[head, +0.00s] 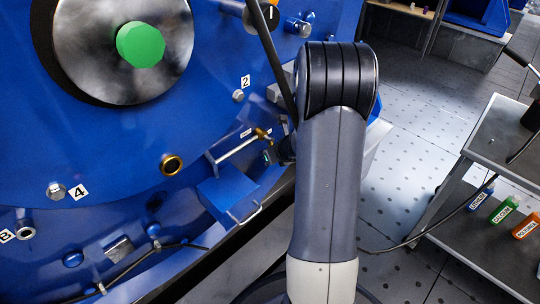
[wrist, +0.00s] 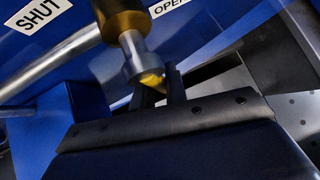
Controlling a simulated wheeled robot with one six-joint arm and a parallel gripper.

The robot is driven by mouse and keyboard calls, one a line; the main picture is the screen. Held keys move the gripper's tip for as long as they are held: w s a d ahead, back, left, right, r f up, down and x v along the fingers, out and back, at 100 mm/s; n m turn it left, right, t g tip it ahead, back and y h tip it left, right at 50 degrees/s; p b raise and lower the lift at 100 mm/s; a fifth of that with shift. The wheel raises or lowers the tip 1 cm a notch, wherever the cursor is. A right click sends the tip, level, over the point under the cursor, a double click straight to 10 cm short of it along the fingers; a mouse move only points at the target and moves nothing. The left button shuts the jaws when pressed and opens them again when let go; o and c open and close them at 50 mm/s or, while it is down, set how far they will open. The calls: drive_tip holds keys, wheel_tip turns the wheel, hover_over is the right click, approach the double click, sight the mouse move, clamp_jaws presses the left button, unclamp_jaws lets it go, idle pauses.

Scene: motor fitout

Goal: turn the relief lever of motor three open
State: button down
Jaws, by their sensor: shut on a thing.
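The relief lever (wrist: 131,55) shows in the wrist view as a silver shaft with a thick brass-coloured part (wrist: 122,18) above it and a yellow piece at its lower end. My gripper (wrist: 158,92) has its dark fingers shut on that lower end. A SHUT label (wrist: 38,12) is at upper left and an OPEN label (wrist: 167,7), partly cut off, is just right of the brass part. In the head view the brass fitting (head: 263,135) shows on the blue motor (head: 120,145), beside my wrist. My arm hides most of the gripper there.
A silver pipe (head: 236,147) and a blue box (head: 226,192) with a wire handle sit close left of the gripper. A dark cable runs along the motor's lower edge. A grey cart (head: 500,145) with coloured bottles stands right. Perforated floor (head: 405,120) between is clear.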

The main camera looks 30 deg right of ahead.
drive_tip(key=c, duration=1.4)
unclamp_jaws()
drive_tip(key=shift+c, duration=0.2)
drive_tip(key=p+v, duration=0.4)
drive_tip(key=v, duration=0.6)
drive_tip(key=shift+s+r, duration=0.25)
drive_tip(key=shift+s, duration=0.05)
drive_tip(key=shift+f, duration=0.1)
